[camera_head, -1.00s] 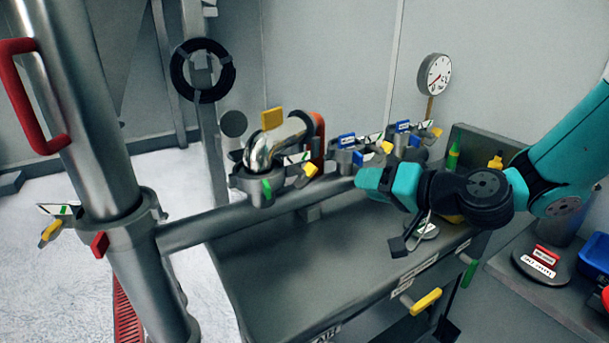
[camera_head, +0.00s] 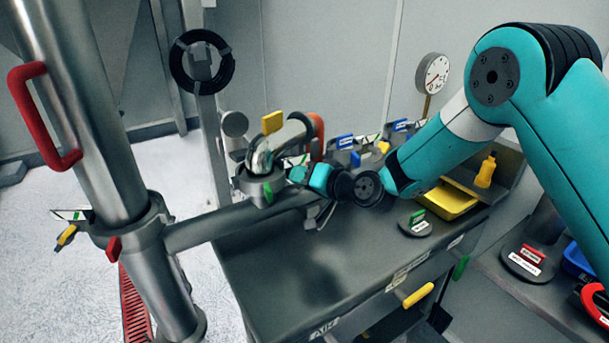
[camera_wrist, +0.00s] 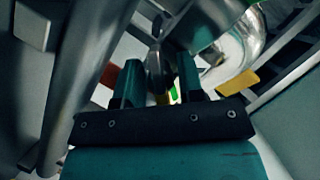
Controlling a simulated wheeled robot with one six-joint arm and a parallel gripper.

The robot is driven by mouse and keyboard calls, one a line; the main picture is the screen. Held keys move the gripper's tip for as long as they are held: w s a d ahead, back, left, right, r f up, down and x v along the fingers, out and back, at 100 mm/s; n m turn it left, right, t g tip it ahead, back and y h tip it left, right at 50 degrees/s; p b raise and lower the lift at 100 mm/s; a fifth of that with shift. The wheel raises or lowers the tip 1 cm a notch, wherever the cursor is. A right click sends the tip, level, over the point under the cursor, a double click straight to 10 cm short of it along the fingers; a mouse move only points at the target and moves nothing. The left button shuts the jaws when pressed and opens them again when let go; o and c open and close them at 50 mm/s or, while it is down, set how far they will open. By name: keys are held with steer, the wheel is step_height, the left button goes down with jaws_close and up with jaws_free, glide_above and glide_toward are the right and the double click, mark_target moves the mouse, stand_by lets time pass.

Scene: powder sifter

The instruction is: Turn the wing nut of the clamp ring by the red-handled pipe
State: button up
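The pipe with the red handle (camera_head: 45,117) stands upright at the left of the head view. A metal clamp ring (camera_head: 135,222) surrounds it below the handle. A red tab (camera_head: 113,249) shows on the ring's front, and a yellow-tipped part (camera_head: 66,237) sticks out at its left; I cannot tell which is the wing nut. My gripper (camera_head: 298,174) is well to the right of this ring, close to the shiny elbow pipe (camera_head: 262,155) and its green-tabbed clamp. In the wrist view my gripper (camera_wrist: 159,85) has its two fingers apart, with no held object visible.
A horizontal pipe (camera_head: 215,230) runs from the red-handled pipe along the dark bench (camera_head: 290,290). Clamps with blue tags (camera_head: 345,142) stand behind my gripper. A yellow tray (camera_head: 450,200) and a yellow bottle (camera_head: 486,172) are at right.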

jaws_close()
steer(key=shift+n+b, duration=0.3)
steer(key=n+h+b, duration=0.2)
steer(key=shift+f+n, duration=0.15)
steer(key=shift+n, duration=0.25)
steer(key=n+t+h+b, duration=0.1)
steer(key=n+b, duration=0.2)
steer(key=b, duration=0.1)
steer(key=shift+t+h, duration=0.3)
steer(key=shift+h, duration=0.1)
steer(key=n+t+h+b, duration=0.1)
steer(key=n+b, duration=0.2)
steer(key=shift+h+b, duration=0.3)
steer(key=shift+n+t+h+b, duration=0.6)
steer(key=shift+n+t+b, duration=0.2)
steer(key=shift+n+b, duration=0.45)
